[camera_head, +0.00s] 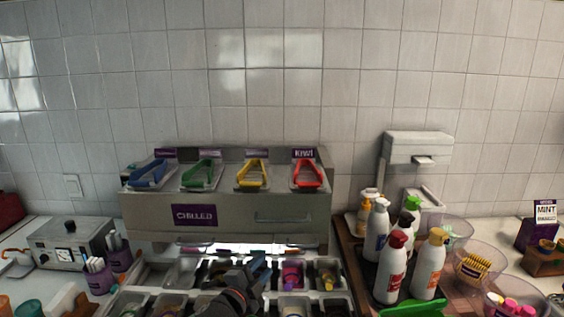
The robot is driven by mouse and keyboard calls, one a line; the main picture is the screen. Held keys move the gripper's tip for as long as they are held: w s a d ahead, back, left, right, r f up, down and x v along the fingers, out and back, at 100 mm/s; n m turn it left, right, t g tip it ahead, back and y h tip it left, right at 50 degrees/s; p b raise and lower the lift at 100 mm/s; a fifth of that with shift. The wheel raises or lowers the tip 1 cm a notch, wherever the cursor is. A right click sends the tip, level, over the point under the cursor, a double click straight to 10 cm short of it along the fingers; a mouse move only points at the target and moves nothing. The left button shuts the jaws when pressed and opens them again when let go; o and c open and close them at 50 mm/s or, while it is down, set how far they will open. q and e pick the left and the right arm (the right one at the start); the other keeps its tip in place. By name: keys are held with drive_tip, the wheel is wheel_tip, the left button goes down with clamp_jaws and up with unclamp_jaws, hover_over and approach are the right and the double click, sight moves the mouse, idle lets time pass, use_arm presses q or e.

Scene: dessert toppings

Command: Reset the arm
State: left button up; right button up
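My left gripper (255,270) shows at the bottom middle of the head view, above the rows of topping trays (160,272). It is dark, with its fingers pointing up and to the right. It is small and dark against the trays, so I cannot tell whether it is open or shut, or whether it holds anything. It hides part of the trays beneath it. My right gripper is not in view.
A steel "CHILLED" unit (290,202) stands behind the trays, with blue, green, yellow and red tongs on top. A metal box (72,243) and cups (99,275) stand at the left.

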use_arm(q)
drive_tip(key=s+a+f+n+g+y, duration=0.35)
drive_tip(key=s+a+f+n, duration=0.2)
drive_tip(key=s+f, duration=0.5)
drive_tip(key=s+a+f+n+g+y, duration=0.2)
drive_tip(key=s+a+f+n+g, duration=0.4)
drive_tip(key=s, duration=0.8)
drive_tip(key=s+a+f+n+g+y, duration=0.3)
drive_tip(key=s+a+f+n, duration=0.15)
drive_tip(key=s+f, duration=0.65)
wheel_tip(320, 180, down, 26)
drive_tip(key=d, duration=0.2)
drive_tip(key=s+f, duration=0.3)
drive_tip(key=f, duration=0.7)
drive_tip(key=s+f+g, duration=0.1)
drive_tip(key=s+f, duration=0.3)
drive_tip(key=f, duration=0.7)
drive_tip(key=shift+s+f+n+b, duration=0.2)
drive_tip(key=shift+s+n+b, duration=0.05)
drive_tip(key=shift+n+b, duration=0.05)
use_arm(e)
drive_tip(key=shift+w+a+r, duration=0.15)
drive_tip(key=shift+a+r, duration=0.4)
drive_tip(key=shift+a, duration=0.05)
use_arm(q)
drive_tip(key=shift+g+h, duration=0.25)
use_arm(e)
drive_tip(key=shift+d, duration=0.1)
